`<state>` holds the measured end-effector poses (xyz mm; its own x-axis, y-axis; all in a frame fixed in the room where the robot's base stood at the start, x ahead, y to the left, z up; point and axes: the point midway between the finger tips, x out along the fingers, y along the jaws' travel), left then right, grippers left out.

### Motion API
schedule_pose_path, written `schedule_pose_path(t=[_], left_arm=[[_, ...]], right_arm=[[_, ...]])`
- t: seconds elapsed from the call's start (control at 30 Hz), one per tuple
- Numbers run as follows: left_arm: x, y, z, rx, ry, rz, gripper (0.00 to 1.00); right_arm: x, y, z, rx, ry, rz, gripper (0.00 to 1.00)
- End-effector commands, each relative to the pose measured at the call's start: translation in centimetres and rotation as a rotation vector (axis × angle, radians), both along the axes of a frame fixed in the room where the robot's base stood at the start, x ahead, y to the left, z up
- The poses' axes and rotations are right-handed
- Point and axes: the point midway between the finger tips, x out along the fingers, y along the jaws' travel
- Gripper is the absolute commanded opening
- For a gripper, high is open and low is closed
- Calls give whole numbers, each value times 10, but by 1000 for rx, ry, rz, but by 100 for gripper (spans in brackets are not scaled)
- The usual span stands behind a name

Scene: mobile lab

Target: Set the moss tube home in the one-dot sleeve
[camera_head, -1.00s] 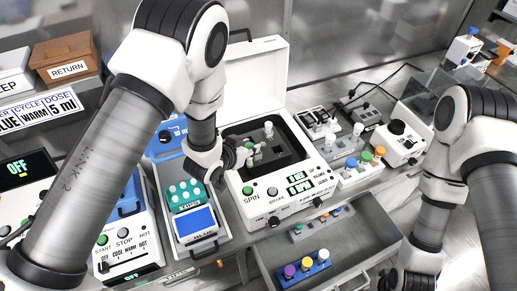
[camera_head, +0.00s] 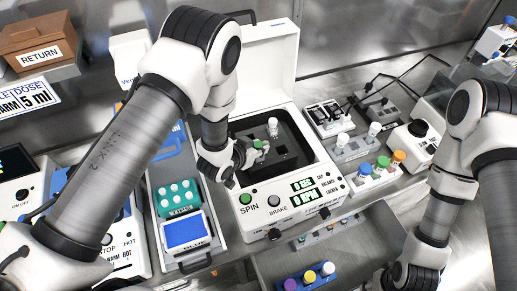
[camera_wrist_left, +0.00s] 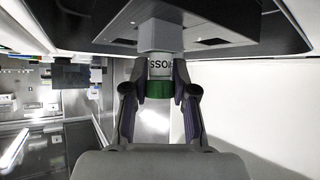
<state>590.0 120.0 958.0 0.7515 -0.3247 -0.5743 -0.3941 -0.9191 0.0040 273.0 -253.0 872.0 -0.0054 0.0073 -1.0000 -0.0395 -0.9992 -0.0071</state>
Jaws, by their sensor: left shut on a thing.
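The moss tube (camera_wrist_left: 159,68) has a green cap (camera_wrist_left: 159,89) and a white label whose letters appear inverted in the left wrist view. My left gripper (camera_wrist_left: 158,92) is shut on it at the capped end. The tube's other end meets the dark block (camera_wrist_left: 205,28), its tip hidden there. In the head view my left gripper (camera_head: 254,152) is over the dark block (camera_head: 288,148) inside the open white spin machine. I cannot make out dots marking any sleeve. My right gripper (camera_head: 394,279) is partly in view at the bottom, its fingers not clear.
A pale-capped tube (camera_head: 272,124) stands in the block near my left gripper, with a square opening (camera_head: 281,155) nearby. The machine's raised lid (camera_head: 265,65) stands behind. A rack of coloured caps (camera_head: 378,172) is at right; an open drawer (camera_head: 330,258) is in front.

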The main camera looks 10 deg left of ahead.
Motion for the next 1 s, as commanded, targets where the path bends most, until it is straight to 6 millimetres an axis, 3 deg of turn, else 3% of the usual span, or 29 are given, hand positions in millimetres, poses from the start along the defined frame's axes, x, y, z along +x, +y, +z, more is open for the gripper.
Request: schedule_pose_path(t=[0.07, 0.1, 0.13, 0.57, 1.0], left_arm=[[3, 0, 5, -3, -11, 1, 0], [3, 0, 5, -3, -12, 1, 40], [3, 0, 5, -3, -11, 1, 51], [-5, 3, 9, -2, -9, 1, 52], [-80, 36, 64, -3, -10, 3, 52]], right_arm=[[0, 0, 2, 0, 0, 0, 40], [0, 0, 2, 0, 0, 0, 40], [0, 0, 3, 0, 0, 0, 40], [0, 0, -4, 0, 0, 0, 40], [0, 0, -41, 0, 1, 0, 40]])
